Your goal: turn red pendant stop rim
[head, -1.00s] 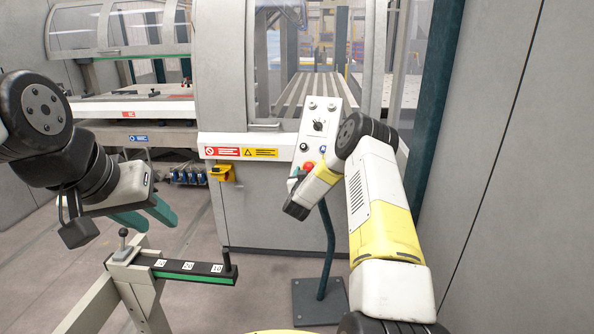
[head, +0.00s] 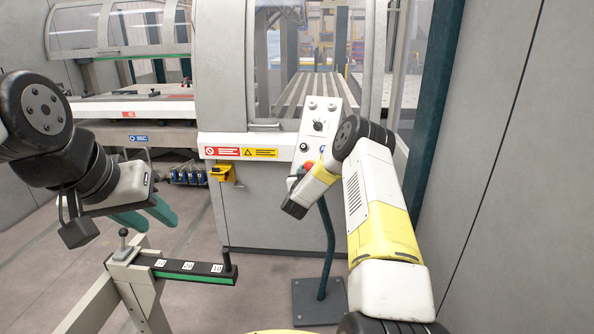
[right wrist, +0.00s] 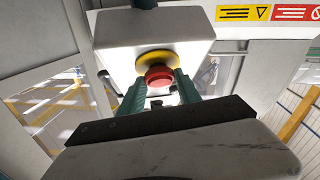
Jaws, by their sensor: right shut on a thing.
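The red stop rim (right wrist: 159,76) sits on a yellow collar (right wrist: 157,60) at the end of the pale pendant box (right wrist: 150,32) in the right wrist view. My right gripper (right wrist: 159,84) has its green fingers on either side of the rim and is shut on it. In the head view the red stop (head: 309,164) shows only partly beside my right wrist, on the lower part of the pendant (head: 318,128). My right fingers are mostly hidden there. My left gripper (head: 146,216) hangs at the left, its teal fingers apart and empty, away from the pendant.
The pendant's blue-green post (head: 328,250) stands on a dark floor plate (head: 318,301). The bender's cabinet (head: 268,205) is close behind. A stand with a dark numbered bar (head: 190,268) is below my left gripper. A grey wall (head: 520,180) bounds the right.

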